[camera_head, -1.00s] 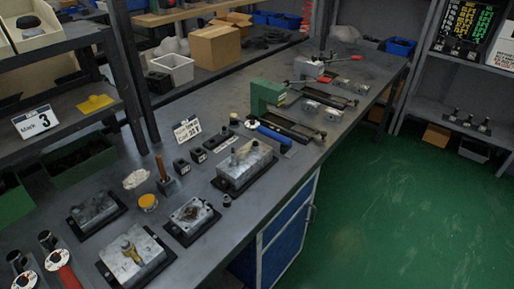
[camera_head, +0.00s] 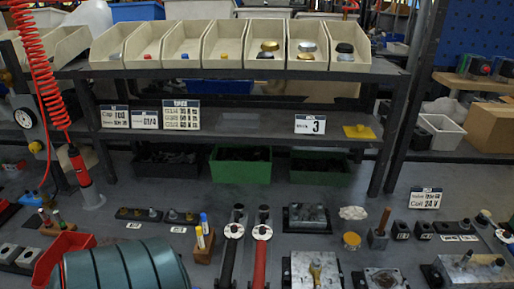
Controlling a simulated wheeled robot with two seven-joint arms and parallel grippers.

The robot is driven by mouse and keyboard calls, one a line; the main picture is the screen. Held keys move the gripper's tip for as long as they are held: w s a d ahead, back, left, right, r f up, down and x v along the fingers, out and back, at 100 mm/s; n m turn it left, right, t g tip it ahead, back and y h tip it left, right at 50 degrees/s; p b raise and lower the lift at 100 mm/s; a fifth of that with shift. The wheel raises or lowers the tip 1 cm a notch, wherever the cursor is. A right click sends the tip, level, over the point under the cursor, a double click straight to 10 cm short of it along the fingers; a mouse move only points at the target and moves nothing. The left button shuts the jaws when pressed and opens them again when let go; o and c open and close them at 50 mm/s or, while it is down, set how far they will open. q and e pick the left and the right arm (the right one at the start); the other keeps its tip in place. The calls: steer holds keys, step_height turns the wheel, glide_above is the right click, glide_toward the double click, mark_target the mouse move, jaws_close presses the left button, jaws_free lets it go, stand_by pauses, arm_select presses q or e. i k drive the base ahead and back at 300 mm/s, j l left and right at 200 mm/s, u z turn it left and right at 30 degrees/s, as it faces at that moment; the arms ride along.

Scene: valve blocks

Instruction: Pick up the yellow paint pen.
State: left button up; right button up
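A small wooden block (camera_head: 203,248) stands on the dark bench, left of the bottom middle in the head view. Two slim pens stand upright in it, close together. One looks yellow (camera_head: 200,238) with a pale part, and the other is white with a blue cap (camera_head: 205,224). They are too small to make out finer markings.
Right of the block stand a black-handled tool (camera_head: 229,262) and a red-handled tool (camera_head: 260,262). A ribbed teal cylinder (camera_head: 125,270) and a red bin (camera_head: 62,255) are at left. A shelf (camera_head: 250,72) with bins overhangs behind. A red coiled hose (camera_head: 40,70) hangs left.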

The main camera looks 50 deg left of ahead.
mark_target(198, 230)
steer(key=u, duration=2.2)
steer(key=k+l, duration=0.1)
steer(key=l, duration=0.25)
steer(key=k+l, duration=0.1)
steer(key=l, duration=0.2)
